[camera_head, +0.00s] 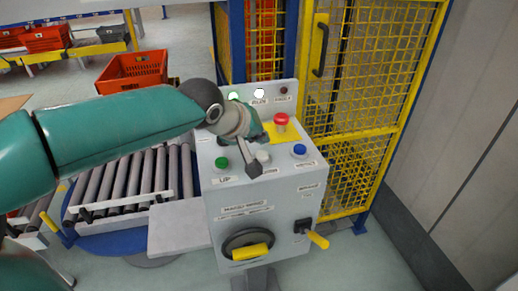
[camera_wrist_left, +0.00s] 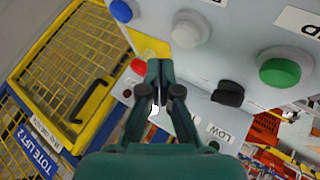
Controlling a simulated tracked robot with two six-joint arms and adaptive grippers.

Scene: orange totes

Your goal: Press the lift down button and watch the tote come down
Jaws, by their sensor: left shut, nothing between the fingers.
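The grey control box (camera_head: 262,205) stands upright in the middle of the head view. Its sloped top carries a green button (camera_head: 221,162) labelled UP, a white button (camera_head: 263,156), a blue button (camera_head: 300,150) and a red mushroom button (camera_head: 281,120) on yellow. My left gripper (camera_head: 254,168) is shut and empty over the panel, its tips just beside the white button. In the left wrist view the shut fingers (camera_wrist_left: 159,68) lie below the white button (camera_wrist_left: 190,28); contact cannot be told. A red-orange shape (camera_head: 266,35) shows behind the lift's mesh. My right gripper is out of view.
A yellow mesh cage door (camera_head: 362,95) stands right of the box. A roller conveyor (camera_head: 115,185) runs at left, with an orange tote (camera_head: 132,70) behind it. A handwheel (camera_head: 247,250) and yellow-handled switch (camera_head: 317,240) are on the box front. Floor at right is clear.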

